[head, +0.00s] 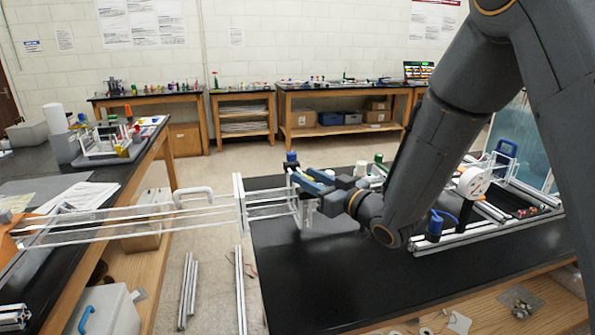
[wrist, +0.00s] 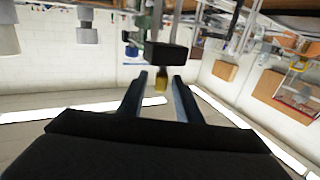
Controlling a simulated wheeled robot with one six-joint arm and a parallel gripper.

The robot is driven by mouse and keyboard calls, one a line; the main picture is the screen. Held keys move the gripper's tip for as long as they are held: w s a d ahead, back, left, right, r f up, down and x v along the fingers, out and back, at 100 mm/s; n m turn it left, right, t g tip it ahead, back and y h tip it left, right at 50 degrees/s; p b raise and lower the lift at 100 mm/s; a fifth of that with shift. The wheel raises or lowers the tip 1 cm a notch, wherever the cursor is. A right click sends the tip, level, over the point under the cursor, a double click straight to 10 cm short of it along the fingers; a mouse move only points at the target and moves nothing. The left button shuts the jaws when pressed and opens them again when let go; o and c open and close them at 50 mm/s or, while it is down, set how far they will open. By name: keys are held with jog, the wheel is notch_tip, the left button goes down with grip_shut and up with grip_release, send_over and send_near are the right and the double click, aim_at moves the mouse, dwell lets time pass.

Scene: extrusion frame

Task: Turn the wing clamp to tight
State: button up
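My gripper (wrist: 160,76) is open in the wrist view, with its two dark fingers apart. A dark block-shaped piece (wrist: 166,54), which looks like the wing clamp, sits just beyond the fingertips. A small brass-yellow part (wrist: 160,78) shows below it, in the gap between the fingers. I cannot tell whether the fingers touch either part. In the head view, my gripper (head: 308,181) is at the right end of the clear-railed extrusion frame (head: 241,208), over the black bench. The clamp cannot be made out clearly there, and its turn position cannot be read.
The black bench top (head: 330,275) is clear in front of my arm. A second extrusion assembly (head: 485,213) with a white disc and blue parts stands to the right. A blue-capped post (head: 291,157) is close to my gripper.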

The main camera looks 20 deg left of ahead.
jog(key=shift+p+x, duration=0.6)
jog(key=shift+x, duration=1.65)
grip_shut()
